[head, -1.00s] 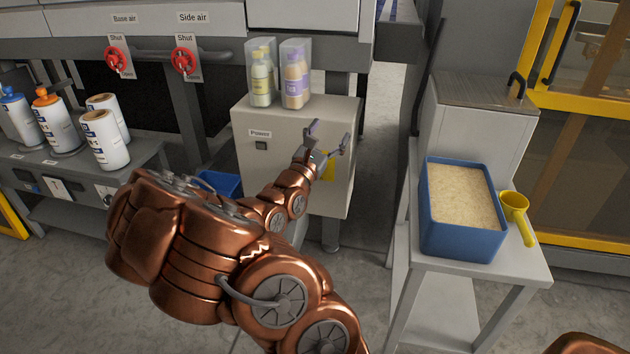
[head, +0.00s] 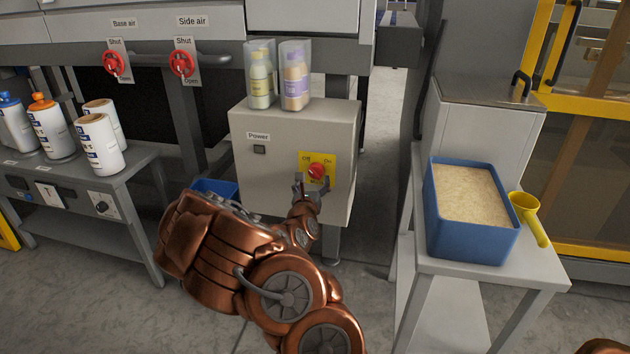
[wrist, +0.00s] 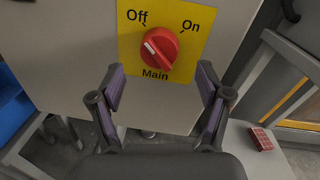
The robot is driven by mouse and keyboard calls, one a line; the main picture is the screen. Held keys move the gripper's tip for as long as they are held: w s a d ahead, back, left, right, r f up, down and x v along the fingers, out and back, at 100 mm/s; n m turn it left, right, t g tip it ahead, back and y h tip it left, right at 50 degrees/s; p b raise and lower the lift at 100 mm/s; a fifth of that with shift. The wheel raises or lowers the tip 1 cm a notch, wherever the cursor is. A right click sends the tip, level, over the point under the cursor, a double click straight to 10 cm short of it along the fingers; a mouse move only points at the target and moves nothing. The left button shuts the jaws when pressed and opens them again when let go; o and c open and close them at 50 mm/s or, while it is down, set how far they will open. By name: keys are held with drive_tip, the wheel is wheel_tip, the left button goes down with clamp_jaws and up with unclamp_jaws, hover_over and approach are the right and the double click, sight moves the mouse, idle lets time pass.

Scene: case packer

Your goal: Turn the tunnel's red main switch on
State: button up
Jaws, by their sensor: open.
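The red main switch (head: 317,171) is a round knob on a yellow plate (head: 327,160) marked Off and On, on the front of a grey cabinet (head: 245,190). The switch also shows in the wrist view (wrist: 165,47), above the word Main. Its white mark lies on the left part of the knob, on the Off side. My gripper (head: 312,186) is open and empty, just below and in front of the switch. In the wrist view my gripper (wrist: 160,85) has its fingers spread either side, below the knob; no contact shows.
A small square below the Power label (head: 260,150) sits left of the switch. A blue tub (head: 470,240) of pale grains and a yellow scoop (head: 528,215) are on a side table at right. Red valves (head: 183,64) hang upper left.

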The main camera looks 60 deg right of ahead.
sight(315, 175)
drive_tip(key=shift+b+x, duration=0.3)
drive_tip(key=shift+x, duration=2.1)
drive_tip(key=c, duration=1.2)
